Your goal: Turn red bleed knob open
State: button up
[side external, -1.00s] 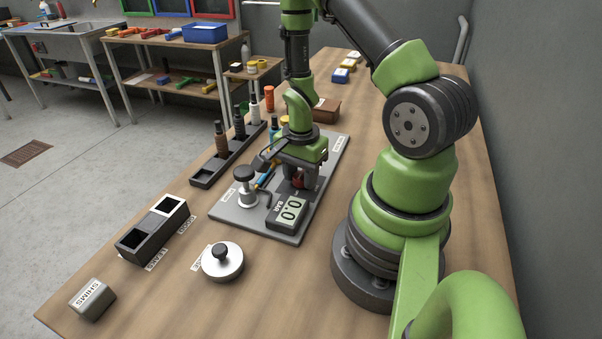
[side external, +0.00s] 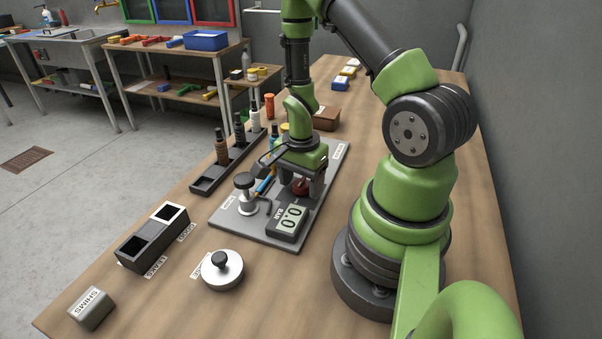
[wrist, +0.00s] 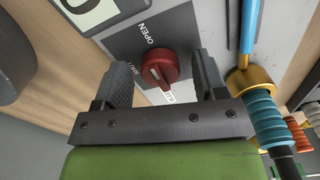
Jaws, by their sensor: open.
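The red bleed knob (wrist: 160,66) sits on a dark plate printed OPEN and SHUT. It has a pale mark on its face; I cannot tell surely which word the mark points to. My gripper (wrist: 160,72) is open, with one finger on each side of the knob and a visible gap to it. In the side view the knob (side external: 301,187) shows small and dark red under my gripper (side external: 303,184), on the grey base plate (side external: 230,221). A gauge (side external: 287,222) reading 0.0 stands in front of the knob.
A black-topped clamp post (side external: 245,190) and blue-and-yellow hose fittings (wrist: 262,110) stand close beside my gripper. A rack of bottles (side external: 208,184), a two-bin box (side external: 152,238) and a round lidded disc (side external: 221,268) lie on the bench.

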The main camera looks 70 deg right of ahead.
aim_at(299, 181)
notch_tip(299, 181, up, 10)
jog(key=shift+f, duration=0.1)
dwell(0.4)
jog(key=a+r+n+t, duration=0.4)
jog(key=a+r+n, duration=0.4)
jog(key=r, duration=0.5)
jog(key=s+a+r+n+t+y, duration=0.2)
jog(key=s+a+r+n+t, duration=0.1)
jog(key=s+a+r+n, duration=0.2)
jog(key=a+r+n, duration=0.1)
jog(key=a+n, duration=0.1)
jog(key=n, duration=0.1)
jog(key=shift+s+r, duration=0.15)
jog(key=shift+r, duration=0.1)
